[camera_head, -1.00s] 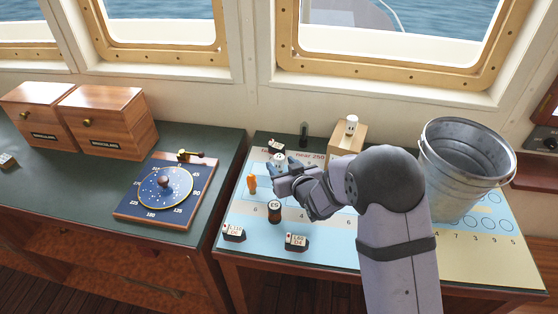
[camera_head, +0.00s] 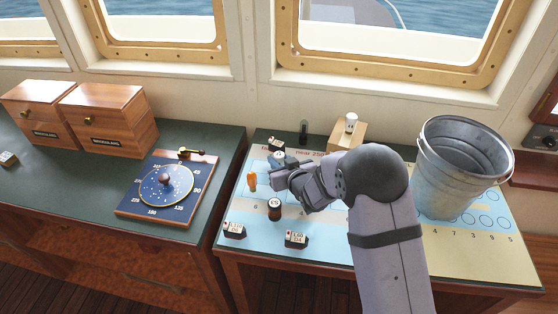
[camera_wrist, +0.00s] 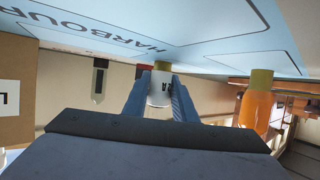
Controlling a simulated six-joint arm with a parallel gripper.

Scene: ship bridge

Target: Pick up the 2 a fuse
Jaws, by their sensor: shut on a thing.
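The 2 A fuse is a small white cylinder with a brass end cap; its white body (camera_wrist: 159,90) shows between my fingers in the wrist view, with part of its "A" marking visible. In the head view the fuse (camera_head: 277,158) is partly hidden by my gripper (camera_head: 277,168). My gripper, also in the wrist view (camera_wrist: 160,98), is shut on the fuse, one finger on each side. The fuse is upright at or just above the blue chart (camera_head: 250,220); I cannot tell whether it touches.
An orange fuse (camera_head: 252,182) stands close left of my gripper. A black cylinder (camera_head: 275,209) and label blocks (camera_head: 235,229) (camera_head: 296,239) are nearer the front. A dark cylinder (camera_head: 303,131) and a wooden block (camera_head: 338,136) stand behind. A metal bucket (camera_head: 450,185) is at right.

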